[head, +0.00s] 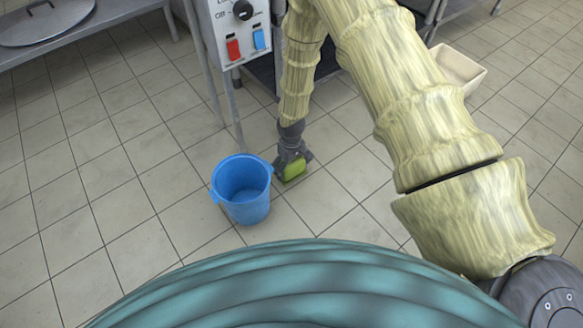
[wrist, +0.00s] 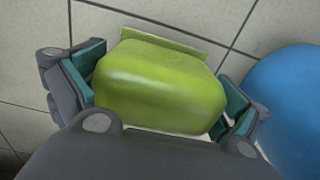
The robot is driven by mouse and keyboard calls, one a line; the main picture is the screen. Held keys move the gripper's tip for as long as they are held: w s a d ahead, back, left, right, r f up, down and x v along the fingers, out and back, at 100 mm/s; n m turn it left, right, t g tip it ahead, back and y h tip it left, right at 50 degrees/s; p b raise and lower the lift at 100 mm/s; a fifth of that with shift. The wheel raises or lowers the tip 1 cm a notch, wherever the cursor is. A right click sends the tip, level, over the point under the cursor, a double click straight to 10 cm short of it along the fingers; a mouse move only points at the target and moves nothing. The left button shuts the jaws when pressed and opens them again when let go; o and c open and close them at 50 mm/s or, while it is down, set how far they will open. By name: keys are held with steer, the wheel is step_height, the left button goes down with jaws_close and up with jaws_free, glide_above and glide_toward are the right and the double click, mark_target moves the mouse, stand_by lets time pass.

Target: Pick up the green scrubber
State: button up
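The green scrubber (wrist: 160,85) is a rounded block with a thin flat flange along its far edge in the wrist view. In the head view the scrubber (head: 294,171) shows at the end of my arm, low by the floor. My gripper (wrist: 165,92) has its teal-padded fingers on both sides of the block, and the pads appear to press against it. In the head view my gripper (head: 292,163) points down, just right of the blue bucket. The scrubber's underside is hidden, so I cannot tell whether it touches the floor.
A blue bucket (head: 242,191) stands on the tiled floor close to the left of my gripper; it also shows in the wrist view (wrist: 290,105). A control box (head: 236,30) with switches and metal legs stand behind. A beige bin (head: 457,68) is at right. Floor at left is clear.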

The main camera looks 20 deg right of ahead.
steer(key=c, duration=0.7)
steer(key=shift+o, duration=0.2)
steer(key=shift+r, duration=0.1)
steer(key=shift+r+p, duration=0.5)
steer(key=shift+p, duration=0.05)
step_height(320, 180, up, 3)
steer(key=shift+r+p, duration=0.1)
steer(key=shift+p, duration=1.15)
steer(key=s+a+p, duration=0.3)
steer(key=s+p, duration=0.3)
steer(key=s, duration=0.9)
steer(key=shift+s+a+r, duration=0.3)
steer(key=shift+r, duration=0.05)
